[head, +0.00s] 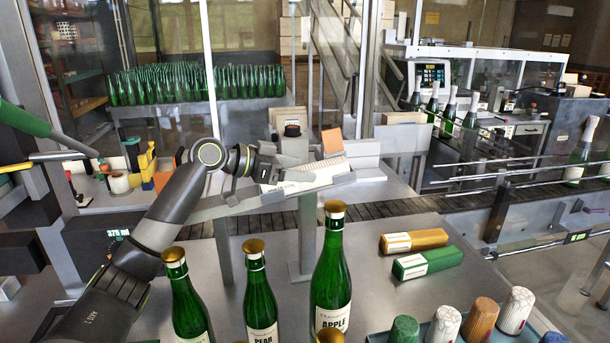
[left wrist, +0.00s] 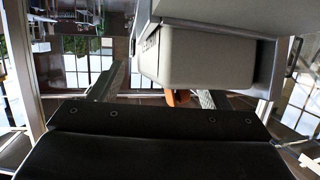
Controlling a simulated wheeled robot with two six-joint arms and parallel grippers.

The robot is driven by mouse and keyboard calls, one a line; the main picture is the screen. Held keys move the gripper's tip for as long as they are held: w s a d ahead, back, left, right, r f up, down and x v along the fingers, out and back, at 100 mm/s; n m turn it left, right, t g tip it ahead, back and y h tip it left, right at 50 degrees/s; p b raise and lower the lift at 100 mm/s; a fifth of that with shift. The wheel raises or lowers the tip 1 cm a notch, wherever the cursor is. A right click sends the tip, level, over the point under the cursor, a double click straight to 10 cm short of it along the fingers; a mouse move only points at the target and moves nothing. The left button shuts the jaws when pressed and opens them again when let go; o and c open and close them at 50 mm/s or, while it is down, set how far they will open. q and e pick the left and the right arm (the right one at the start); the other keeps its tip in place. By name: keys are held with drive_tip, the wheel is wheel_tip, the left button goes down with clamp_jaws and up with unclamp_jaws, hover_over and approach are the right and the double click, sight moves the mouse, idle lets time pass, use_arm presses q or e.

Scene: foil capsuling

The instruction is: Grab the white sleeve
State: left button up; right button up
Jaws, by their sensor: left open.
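A long white box (head: 302,180), which looks like the white sleeve, lies on the raised metal shelf in the middle of the head view, with dark print on its side. My left gripper (head: 262,170) is at its left end, open, with nothing visibly held. In the left wrist view a large pale box (left wrist: 200,62) fills the upper middle, just beyond the open left fingers (left wrist: 158,92). I cannot tell whether the fingers touch it. A yellow sleeve (head: 414,240) and a green sleeve (head: 427,263) lie on the table to the right. My right gripper is not in view.
A tray (head: 378,338) of coloured capsules is at front right. An orange block (head: 332,141) is behind the white box. Metal posts (head: 307,235) rise from the table. Bare table lies around the two sleeves.

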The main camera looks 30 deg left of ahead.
use_arm(q)
drive_tip(key=c, duration=1.1)
drive_tip(key=shift+r, duration=0.2)
